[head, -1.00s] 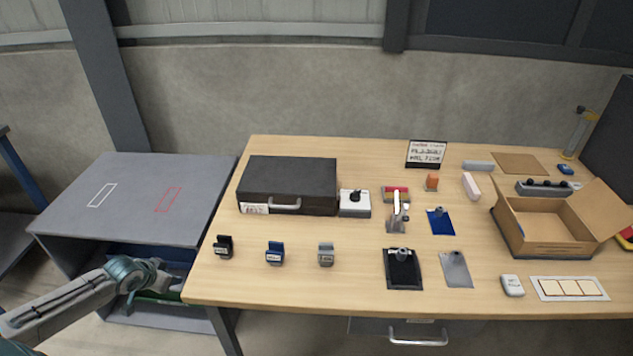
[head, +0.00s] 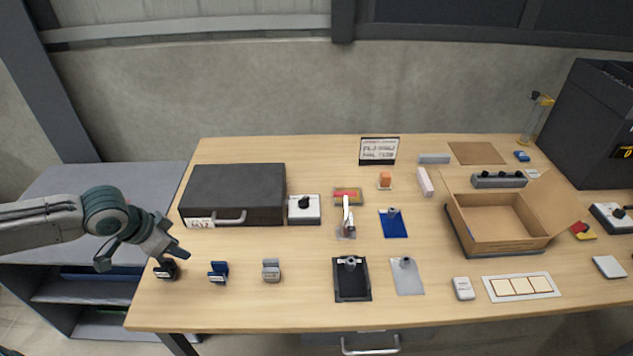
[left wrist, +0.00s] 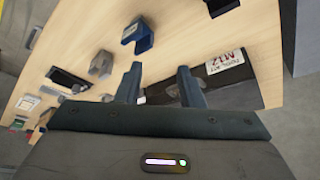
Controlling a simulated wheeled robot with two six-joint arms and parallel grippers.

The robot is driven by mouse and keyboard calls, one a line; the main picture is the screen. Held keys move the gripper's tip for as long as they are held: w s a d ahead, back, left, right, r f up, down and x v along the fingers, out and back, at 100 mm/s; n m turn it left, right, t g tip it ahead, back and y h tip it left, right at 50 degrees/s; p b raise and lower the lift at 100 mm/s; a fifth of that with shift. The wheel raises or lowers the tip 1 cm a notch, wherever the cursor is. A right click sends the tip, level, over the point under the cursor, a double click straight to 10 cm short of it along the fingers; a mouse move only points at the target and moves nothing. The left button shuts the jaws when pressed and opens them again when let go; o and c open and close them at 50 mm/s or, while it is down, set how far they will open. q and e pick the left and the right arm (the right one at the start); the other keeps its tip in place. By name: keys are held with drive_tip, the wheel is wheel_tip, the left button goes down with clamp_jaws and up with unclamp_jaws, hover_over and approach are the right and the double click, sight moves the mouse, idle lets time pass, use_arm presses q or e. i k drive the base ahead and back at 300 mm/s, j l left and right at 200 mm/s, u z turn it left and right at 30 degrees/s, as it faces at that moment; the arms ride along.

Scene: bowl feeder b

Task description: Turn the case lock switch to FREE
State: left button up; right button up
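The black case (head: 233,194) lies closed at the left of the table, handle and white label facing front. Directly right of it is a white switch box (head: 296,217) with a black knob (head: 304,202); the knob's marking is too small to read. My left gripper (head: 180,252) is over the table's left edge, in front of the case and near a black stamp-like block (head: 166,270), apart from the switch. In the left wrist view its two fingers (left wrist: 160,85) are spread with nothing between them; the case's label (left wrist: 225,62) shows beyond. My right gripper is not in view.
Blue (head: 218,273) and grey (head: 271,271) blocks stand along the front left. An open cardboard box (head: 496,225) and another knobbed box (head: 613,217) are at right. Bare wood lies before the switch.

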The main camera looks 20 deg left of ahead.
sight(303, 203)
drive_tip(key=i+l, duration=0.8)
drive_tip(key=i, duration=0.15)
